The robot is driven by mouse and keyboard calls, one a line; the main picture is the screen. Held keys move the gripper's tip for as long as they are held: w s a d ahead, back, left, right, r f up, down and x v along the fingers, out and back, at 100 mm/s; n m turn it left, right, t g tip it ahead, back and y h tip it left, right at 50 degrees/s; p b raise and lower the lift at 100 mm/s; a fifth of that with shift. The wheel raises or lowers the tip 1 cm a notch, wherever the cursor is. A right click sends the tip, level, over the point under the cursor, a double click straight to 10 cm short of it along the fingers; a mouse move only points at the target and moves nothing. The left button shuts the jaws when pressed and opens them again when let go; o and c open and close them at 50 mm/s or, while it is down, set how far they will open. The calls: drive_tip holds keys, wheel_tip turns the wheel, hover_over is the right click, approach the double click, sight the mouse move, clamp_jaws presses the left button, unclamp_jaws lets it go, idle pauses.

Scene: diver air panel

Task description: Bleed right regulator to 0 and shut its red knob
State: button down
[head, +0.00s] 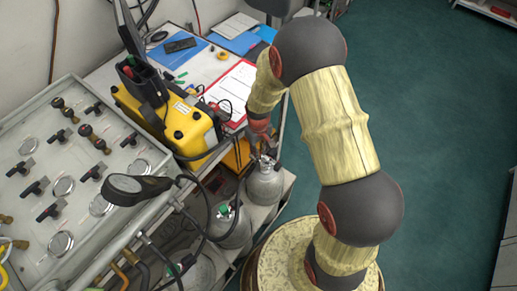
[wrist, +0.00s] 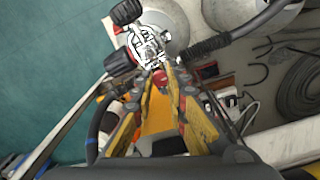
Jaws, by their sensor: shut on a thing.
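The right regulator is a silver valve body (wrist: 150,45) with black knobs (wrist: 122,60), on top of a grey cylinder (head: 265,187). A small red knob (wrist: 161,77) shows beside the valve body in the wrist view. My gripper (wrist: 163,72) reaches down to the regulator, its two yellowish fingers closed in around the red knob. In the head view my gripper (head: 263,143) is just above the cylinder's top, and the knob is hidden there. A black-cased gauge (head: 126,184) on a hose lies over the panel's edge; its reading is too small to tell.
A grey valve panel (head: 35,125) with several dials fills the left. A second cylinder (head: 230,230) and black hoses crowd the front. Papers and a clipboard (head: 232,90) lie on the bench. Green floor is free at right.

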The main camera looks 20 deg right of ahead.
drive_tip(key=shift+n+p, duration=0.5)
drive_tip(key=shift+n, duration=1.5)
drive_tip(key=c, duration=1.7)
unclamp_jaws()
drive_tip(key=shift+c, duration=0.2)
drive_tip(key=shift+r, duration=0.1)
wheel_tip(320, 180, up, 12)
